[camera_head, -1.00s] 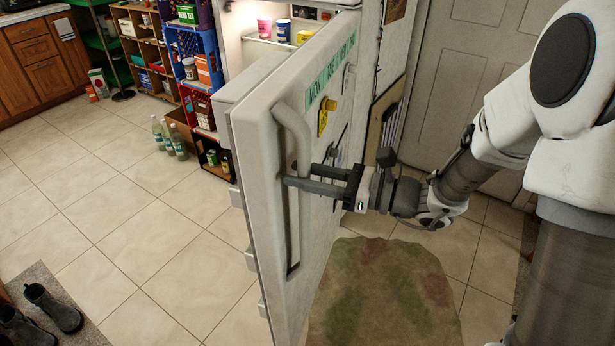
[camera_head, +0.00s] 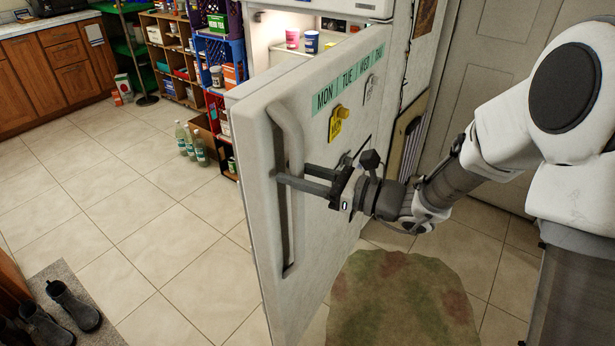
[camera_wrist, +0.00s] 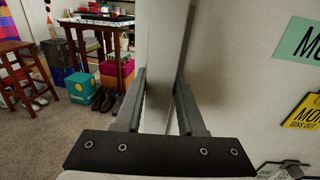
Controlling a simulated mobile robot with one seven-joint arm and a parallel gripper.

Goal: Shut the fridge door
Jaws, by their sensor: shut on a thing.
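The white fridge door (camera_head: 330,235) stands partly open in the head view, with its outer face towards me. Its long vertical handle (camera_head: 295,142) runs near the door's free left edge. My gripper (camera_head: 293,174) is shut on this handle, one finger on each side. In the wrist view the handle (camera_wrist: 162,50) passes between my gripper's fingers (camera_wrist: 160,95), beside the door face (camera_wrist: 240,75). The lit fridge inside (camera_head: 268,35) shows past the door's top, with a pink and a blue cup on a shelf. The rest of the inside is hidden.
Bottles (camera_head: 190,143) and stacked crates (camera_head: 222,75) stand left of the fridge. A patterned rug (camera_head: 400,300) lies on the floor right of the door. Boots (camera_head: 70,305) sit on a mat at lower left. Tiled floor left of the door is clear.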

